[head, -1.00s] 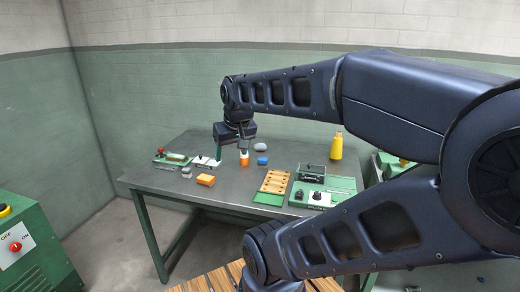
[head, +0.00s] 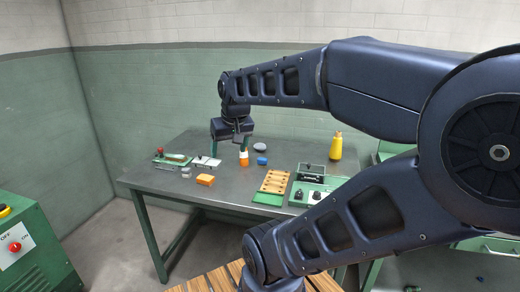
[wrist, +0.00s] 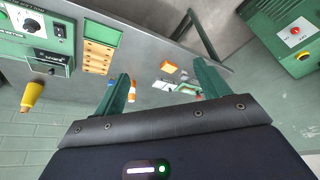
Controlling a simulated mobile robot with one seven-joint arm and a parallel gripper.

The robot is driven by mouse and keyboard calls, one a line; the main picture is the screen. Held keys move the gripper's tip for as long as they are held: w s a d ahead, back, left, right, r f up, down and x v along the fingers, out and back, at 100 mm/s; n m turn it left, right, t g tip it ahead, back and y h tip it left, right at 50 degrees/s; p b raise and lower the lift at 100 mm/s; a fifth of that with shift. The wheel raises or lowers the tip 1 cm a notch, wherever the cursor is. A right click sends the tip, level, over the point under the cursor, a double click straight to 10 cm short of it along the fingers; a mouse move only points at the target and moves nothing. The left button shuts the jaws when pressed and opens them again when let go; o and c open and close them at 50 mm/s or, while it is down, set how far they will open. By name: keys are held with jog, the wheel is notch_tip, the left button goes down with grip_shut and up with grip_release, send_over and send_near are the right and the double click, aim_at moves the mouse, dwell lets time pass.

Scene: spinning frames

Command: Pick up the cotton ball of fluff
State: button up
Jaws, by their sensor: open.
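A pale grey rounded lump (head: 260,147), perhaps the cotton ball, lies at the back of the grey workbench (head: 225,192); I cannot make out its texture. My gripper (head: 228,150) is open above the back left part of the bench, left of the lump and apart from it. In the wrist view my gripper (wrist: 161,76) has its two green fingers spread wide with nothing held between them. I cannot pick out the lump in the wrist view.
An orange-and-white bottle (head: 244,157) and a blue lump (head: 262,161) stand close by. An orange block (head: 205,180), a wooden rack (head: 275,182), a green control box (head: 309,186) and a yellow bottle (head: 336,146) are also on the bench.

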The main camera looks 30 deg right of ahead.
jog(key=w+d+m+g+y, duration=0.1)
jog(key=w+d+m+y, duration=0.15)
jog(key=w, duration=0.65)
jog(key=w+d+m+g+y, duration=0.1)
jog(key=w+m, duration=0.3)
jog(key=w, duration=0.5)
jog(key=w+d+m+g+y, duration=0.1)
jog(key=w+m+y, duration=0.15)
jog(key=w, duration=0.65)
jog(key=w+d+f+m+t+y, duration=0.2)
jog(key=w+d+f+m+y, duration=0.35)
jog(key=w+d, duration=0.9)
jog(key=w+d+f+m+t+y, duration=0.1)
jog(key=w+d+f+m+t, duration=0.25)
jog(key=d+f, duration=0.4)
jog(key=w+d+f+m+t, duration=0.2)
jog(key=d+f+m, duration=0.2)
jog(key=d, duration=0.6)
jog(key=w+d+f+m+t+y, duration=0.1)
jog(key=w+d+f+m+t, duration=0.2)
jog(key=d+f, duration=0.4)
send_near(257, 144)
jog(key=w+a, duration=0.2)
jog(key=shift+w+a+m, duration=0.1)
jog(key=shift+w+m, duration=0.2)
jog(key=shift+w, duration=0.05)
jog(key=shift+x, duration=3.35)
